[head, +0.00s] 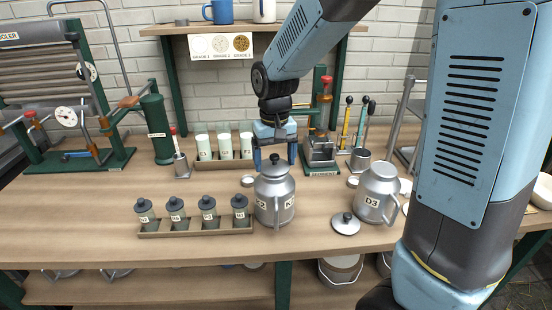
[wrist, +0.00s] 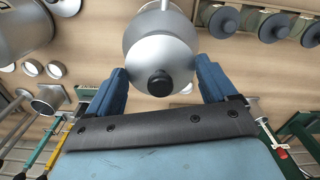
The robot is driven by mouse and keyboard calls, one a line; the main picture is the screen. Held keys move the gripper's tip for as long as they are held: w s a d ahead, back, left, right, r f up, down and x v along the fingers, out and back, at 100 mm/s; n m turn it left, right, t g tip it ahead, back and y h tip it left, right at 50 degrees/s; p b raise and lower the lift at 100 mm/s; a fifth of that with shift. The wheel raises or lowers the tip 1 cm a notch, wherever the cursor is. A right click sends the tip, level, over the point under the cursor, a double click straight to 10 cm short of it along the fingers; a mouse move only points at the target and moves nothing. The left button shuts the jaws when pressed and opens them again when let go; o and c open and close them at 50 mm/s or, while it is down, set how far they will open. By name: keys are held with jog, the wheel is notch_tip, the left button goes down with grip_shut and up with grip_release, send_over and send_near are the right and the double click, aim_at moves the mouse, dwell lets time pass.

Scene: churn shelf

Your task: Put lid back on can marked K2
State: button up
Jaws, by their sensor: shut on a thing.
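The can marked K2 (head: 275,200) stands upright on the bench, a grey metal can with pale labels. A grey domed lid with a dark knob (head: 276,161) is over its mouth; I cannot tell whether it is seated or slightly above. My gripper (head: 275,152) comes down from above with its blue fingers on both sides of this lid. In the wrist view, the lid (wrist: 160,58) is between the fingers of my gripper (wrist: 162,77), and the gripper is shut on it. Part of the can's body (wrist: 158,16) shows beyond the lid.
A similar can marked D3 (head: 374,195) stands to the right, with a loose lid (head: 345,223) before it. A tray (head: 196,232) of several small lidded jars is close on the left. A rack of white cups (head: 225,146) and a metal device (head: 320,150) stand behind.

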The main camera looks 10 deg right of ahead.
jog(key=o, duration=0.8)
jog(key=shift+r, duration=3.5)
grip_shut()
jog(key=shift+f, duration=2.15)
